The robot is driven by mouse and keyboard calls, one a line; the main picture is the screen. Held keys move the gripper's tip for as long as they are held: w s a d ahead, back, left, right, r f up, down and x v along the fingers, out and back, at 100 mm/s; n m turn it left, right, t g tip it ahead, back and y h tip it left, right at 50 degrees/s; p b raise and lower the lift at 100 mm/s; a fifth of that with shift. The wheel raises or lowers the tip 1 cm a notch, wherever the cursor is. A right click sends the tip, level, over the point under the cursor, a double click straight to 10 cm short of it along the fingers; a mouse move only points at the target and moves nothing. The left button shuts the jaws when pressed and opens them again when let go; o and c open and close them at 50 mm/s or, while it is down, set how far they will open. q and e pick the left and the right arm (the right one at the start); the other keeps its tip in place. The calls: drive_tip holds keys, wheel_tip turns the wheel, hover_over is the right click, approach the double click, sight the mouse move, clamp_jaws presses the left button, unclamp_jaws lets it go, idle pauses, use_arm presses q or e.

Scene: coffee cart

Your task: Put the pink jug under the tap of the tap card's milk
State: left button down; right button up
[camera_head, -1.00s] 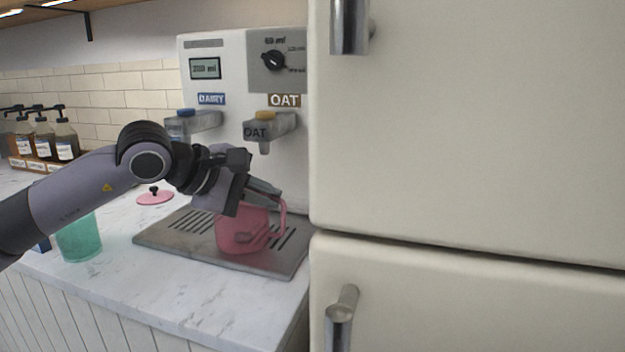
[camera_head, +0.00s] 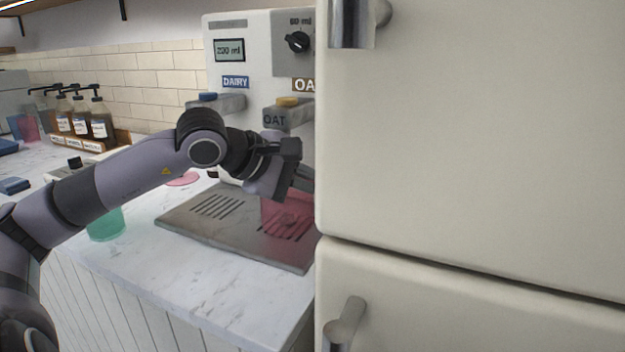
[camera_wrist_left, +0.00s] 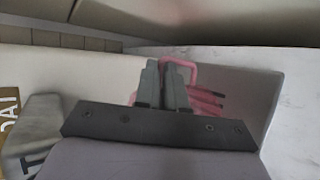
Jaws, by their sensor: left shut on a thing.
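The pink jug (camera_head: 284,214) is upright at the right side of the metal drip tray (camera_head: 190,232), over its right slots, below the OAT tap (camera_head: 280,114). Its right side is hidden by the cream door. I cannot tell whether its base touches the tray. My left gripper (camera_head: 304,182) is shut on the jug near its top; in the left wrist view its fingers (camera_wrist_left: 166,84) close at the pink handle (camera_wrist_left: 187,68). The DAIRY tap (camera_head: 216,104) is to the left, with nothing under it. No tap card shows. My right gripper is out of view.
A cream fridge-like cabinet (camera_head: 470,130) fills the right, close beside the tray. A green cup (camera_head: 105,224) and a pink lid (camera_head: 183,179) are on the marble counter left of the tray. Syrup bottles (camera_head: 80,118) stand at the back left.

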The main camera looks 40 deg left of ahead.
use_arm(q)
drive_tip(key=c, duration=1.6)
unclamp_jaws()
drive_tip(key=shift+f, duration=0.1)
drive_tip(key=shift+c, duration=0.2)
drive_tip(key=o, duration=0.4)
drive_tip(key=b+v, duration=0.3)
drive_tip(key=v, duration=0.9)
drive_tip(key=shift+s, duration=0.1)
